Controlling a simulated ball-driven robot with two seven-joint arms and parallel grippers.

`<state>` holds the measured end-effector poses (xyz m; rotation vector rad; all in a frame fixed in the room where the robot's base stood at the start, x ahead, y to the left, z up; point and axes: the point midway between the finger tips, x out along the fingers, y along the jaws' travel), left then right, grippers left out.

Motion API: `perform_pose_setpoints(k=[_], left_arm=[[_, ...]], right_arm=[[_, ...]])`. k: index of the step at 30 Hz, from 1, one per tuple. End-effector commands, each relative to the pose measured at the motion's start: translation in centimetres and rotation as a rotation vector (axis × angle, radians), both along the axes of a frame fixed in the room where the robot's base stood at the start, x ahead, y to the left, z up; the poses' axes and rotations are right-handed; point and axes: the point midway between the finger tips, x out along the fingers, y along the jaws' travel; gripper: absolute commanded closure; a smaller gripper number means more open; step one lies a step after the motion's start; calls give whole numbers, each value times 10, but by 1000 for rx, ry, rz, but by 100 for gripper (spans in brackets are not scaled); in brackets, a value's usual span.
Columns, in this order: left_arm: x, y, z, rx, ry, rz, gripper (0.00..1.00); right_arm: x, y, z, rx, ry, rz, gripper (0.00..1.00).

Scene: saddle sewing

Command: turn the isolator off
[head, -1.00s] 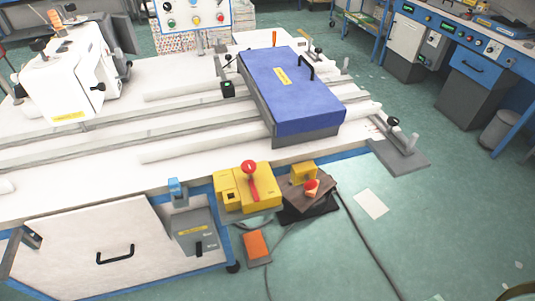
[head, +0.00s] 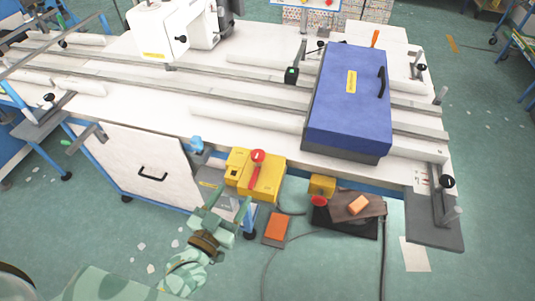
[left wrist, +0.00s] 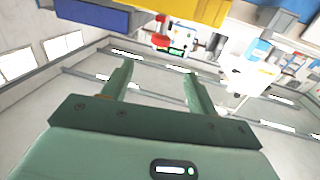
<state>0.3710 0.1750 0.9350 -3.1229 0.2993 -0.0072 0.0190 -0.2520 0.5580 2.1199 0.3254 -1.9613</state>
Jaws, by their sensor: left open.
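A yellow box (head: 266,182) with a red lever and round red knob (head: 257,157) is at the table's front edge; it looks like the isolator. My left gripper (head: 228,204) is open and empty, in front of the grey box and below-left of the yellow box. In the left wrist view my two fingers (left wrist: 158,72) stand apart with nothing between them. A yellow surface (left wrist: 200,10) shows at the top there. My right gripper is not in view.
A small yellow block with a red button (head: 319,200) and a dark tray with an orange piece (head: 358,205) are to the right. An orange pedal (head: 277,227) and cables lie on the floor.

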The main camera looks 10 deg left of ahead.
Motion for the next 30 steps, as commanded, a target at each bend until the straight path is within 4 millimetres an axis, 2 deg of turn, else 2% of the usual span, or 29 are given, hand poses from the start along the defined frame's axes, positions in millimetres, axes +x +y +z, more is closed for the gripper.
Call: perform_pose_setpoints(k=[6, 12, 18, 24, 30], left_arm=[[42, -8, 0, 1, -2, 0, 41], [93, -18, -2, 2, 1, -1, 41], [133, -26, -2, 3, 3, -1, 41], [152, -30, -2, 2, 4, -1, 41], [154, -30, -1, 3, 5, -1, 41]], right_arm=[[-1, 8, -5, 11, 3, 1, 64], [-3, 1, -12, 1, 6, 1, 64], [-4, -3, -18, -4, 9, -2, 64], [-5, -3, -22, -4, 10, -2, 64], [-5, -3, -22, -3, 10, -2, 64]])
